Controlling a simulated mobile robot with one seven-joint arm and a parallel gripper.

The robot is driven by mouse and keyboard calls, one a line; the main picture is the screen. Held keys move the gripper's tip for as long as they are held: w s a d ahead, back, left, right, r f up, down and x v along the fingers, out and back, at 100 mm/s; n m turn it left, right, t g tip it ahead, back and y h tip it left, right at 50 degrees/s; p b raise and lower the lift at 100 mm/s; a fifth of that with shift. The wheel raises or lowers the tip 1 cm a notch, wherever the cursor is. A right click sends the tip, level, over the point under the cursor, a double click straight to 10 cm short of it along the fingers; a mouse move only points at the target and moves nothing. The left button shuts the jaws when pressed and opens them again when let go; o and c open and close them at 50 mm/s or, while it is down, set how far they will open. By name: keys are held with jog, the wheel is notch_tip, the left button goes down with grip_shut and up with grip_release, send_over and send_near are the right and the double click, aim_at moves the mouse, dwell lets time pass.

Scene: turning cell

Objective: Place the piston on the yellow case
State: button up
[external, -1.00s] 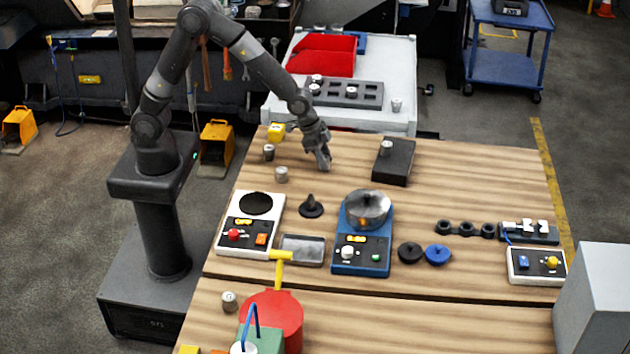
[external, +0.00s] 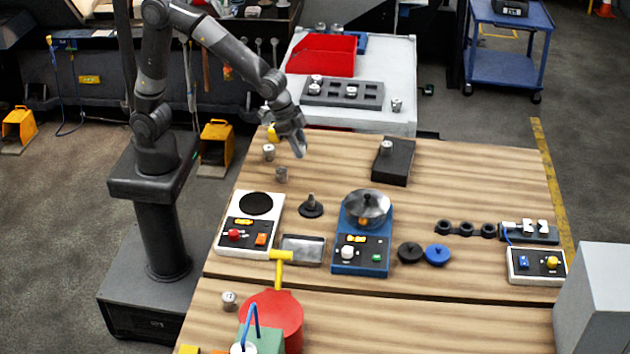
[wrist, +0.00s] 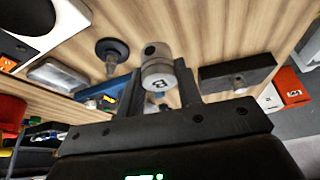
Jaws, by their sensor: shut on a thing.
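My gripper (external: 299,150) hangs above the back left of the table. In the wrist view its two fingers (wrist: 158,92) are shut on a grey metal piston (wrist: 157,72) with a dark mark on its pale end face. The yellow case (external: 273,133) is at the table's back left corner, just left of my gripper and partly hidden by the wrist.
A dark block (external: 393,162) with a metal piece on it stands right of the gripper. A slotted grey tray (external: 368,96) lies on the cart behind.

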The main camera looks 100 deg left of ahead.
jog(key=s+a+r+n+y, duration=0.2)
jog(key=s+a+r+n, duration=0.25)
jog(key=s+a, duration=0.9)
jog(key=a+f, duration=0.2)
jog(key=a, duration=0.1)
jog(key=w+a+f, duration=0.1)
jog(key=a+f, duration=0.1)
jog(key=a, duration=0.1)
jog(key=a+f, duration=0.2)
jog(key=a, duration=0.1)
jog(key=shift+w+a+f, duration=0.2)
jog(key=shift+w+a, duration=0.15)
jog(key=shift+f, duration=2)
jog(key=shift+f, duration=0.2)
jog(key=o, duration=1)
jog(key=shift+r, duration=0.1)
